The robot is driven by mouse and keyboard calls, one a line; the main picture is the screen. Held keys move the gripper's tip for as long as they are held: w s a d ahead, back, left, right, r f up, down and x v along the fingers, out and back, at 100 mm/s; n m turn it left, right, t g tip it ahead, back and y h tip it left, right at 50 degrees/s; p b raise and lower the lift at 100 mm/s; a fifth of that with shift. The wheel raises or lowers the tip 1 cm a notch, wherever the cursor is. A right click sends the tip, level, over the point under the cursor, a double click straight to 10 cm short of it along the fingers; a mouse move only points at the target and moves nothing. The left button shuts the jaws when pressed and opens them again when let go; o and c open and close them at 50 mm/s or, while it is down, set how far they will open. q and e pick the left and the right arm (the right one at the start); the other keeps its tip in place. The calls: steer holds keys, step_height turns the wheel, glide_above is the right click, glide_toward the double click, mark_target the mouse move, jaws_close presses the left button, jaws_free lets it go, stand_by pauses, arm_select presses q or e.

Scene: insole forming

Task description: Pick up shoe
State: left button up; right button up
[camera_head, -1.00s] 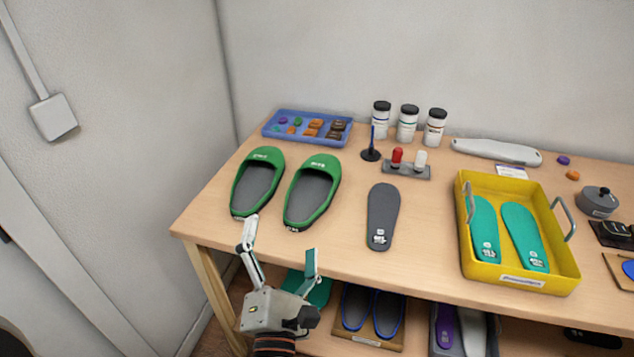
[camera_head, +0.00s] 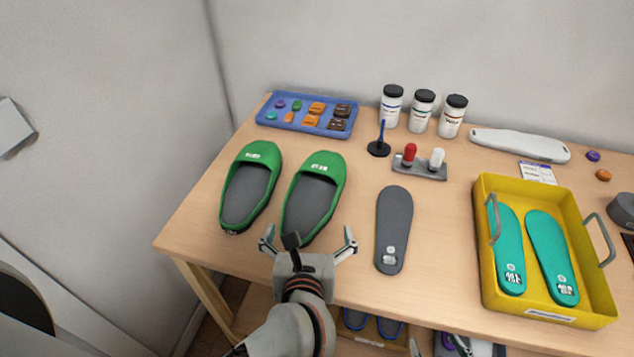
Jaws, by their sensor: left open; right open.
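Two green shoes with dark grey insides lie side by side on the table: the left shoe (camera_head: 250,185) and the right shoe (camera_head: 313,195). My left gripper (camera_head: 308,241) is open, with its fingers spread at the heel of the right shoe, one to each side. I cannot tell whether it touches the shoe. The gripper hides part of the heel's near edge. What look like the fingertips of my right gripper (camera_head: 438,345) show apart at the bottom edge, below the table front, and hold nothing visible.
A grey insole (camera_head: 393,230) lies right of the shoes. A yellow tray (camera_head: 548,312) holds two teal insoles. A blue tray (camera_head: 265,113), several jars and a small stand (camera_head: 420,170) are behind. Blue-edged shoes (camera_head: 372,322) sit on the lower shelf.

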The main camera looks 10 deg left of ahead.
mark_target(308, 212)
arm_select(q)
steer(key=shift+a+p+x, duration=0.2)
steer(key=shift+x, duration=1.4)
steer(key=shift+a+p+x, duration=0.15)
steer(key=shift+a+x, duration=0.05)
steer(key=shift+x, duration=1.35)
steer(key=shift+s, duration=0.1)
steer(key=c, duration=1.4)
